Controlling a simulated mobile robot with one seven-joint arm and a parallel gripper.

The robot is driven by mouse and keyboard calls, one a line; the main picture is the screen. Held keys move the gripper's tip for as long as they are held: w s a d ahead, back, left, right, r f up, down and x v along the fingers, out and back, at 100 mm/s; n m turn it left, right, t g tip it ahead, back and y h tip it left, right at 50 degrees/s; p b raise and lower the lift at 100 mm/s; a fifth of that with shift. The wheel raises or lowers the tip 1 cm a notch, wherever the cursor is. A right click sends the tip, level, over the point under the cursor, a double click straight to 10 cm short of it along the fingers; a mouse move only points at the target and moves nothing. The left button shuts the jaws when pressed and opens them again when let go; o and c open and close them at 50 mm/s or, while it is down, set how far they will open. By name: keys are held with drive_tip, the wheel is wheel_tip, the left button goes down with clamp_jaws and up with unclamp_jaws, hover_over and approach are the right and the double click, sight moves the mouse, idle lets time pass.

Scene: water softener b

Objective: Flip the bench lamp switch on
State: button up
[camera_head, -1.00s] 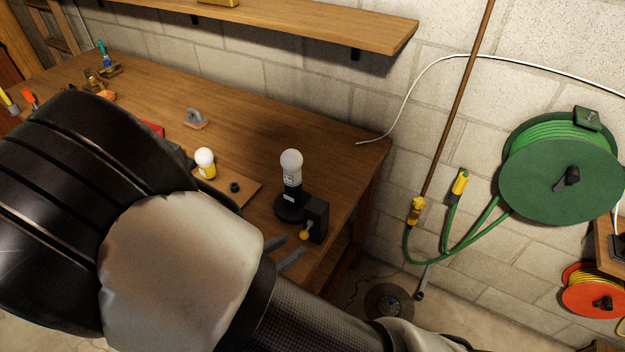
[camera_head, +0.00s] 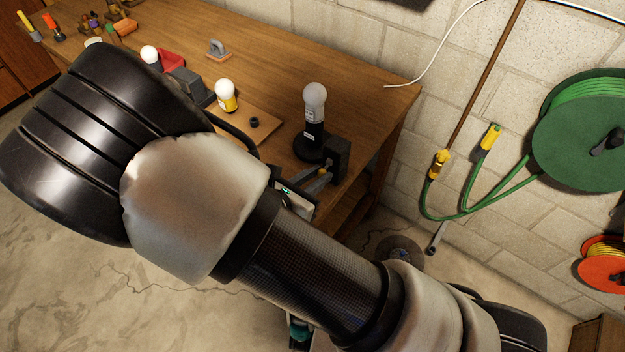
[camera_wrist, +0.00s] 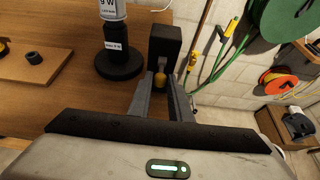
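The bench lamp (camera_head: 314,100) stands upright on the workbench, with a frosted bulb on a black round base. Its bulb looks greyish and shows no glow. A black switch box (camera_head: 337,158) stands beside its base; it also shows in the wrist view (camera_wrist: 164,43). A yellow-tipped switch lever (camera_wrist: 160,80) sticks out from the box's front. My gripper (camera_wrist: 161,77) is at the box, its fingers apart on either side of the lever's yellow tip. I cannot tell whether either finger touches it. In the head view, my gripper (camera_head: 318,183) is partly hidden by my arm.
The workbench (camera_head: 372,97) carries a wooden board with a yellow-based bulb (camera_head: 226,96) and a black ring (camera_head: 254,122), left of the lamp. A green hose reel (camera_head: 580,135) hangs on the block wall at right. Bare floor lies in front of the bench.

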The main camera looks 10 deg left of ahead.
drive_tip(key=shift+s+a+r+p, duration=0.1)
drive_tip(key=shift+r+p, duration=0.25)
drive_tip(key=shift+r, duration=0.3)
drive_tip(key=shift+r+p, duration=0.35)
drive_tip(key=shift+r, duration=0.25)
drive_tip(key=shift+r+p, duration=0.3)
drive_tip(key=shift+r, duration=0.25)
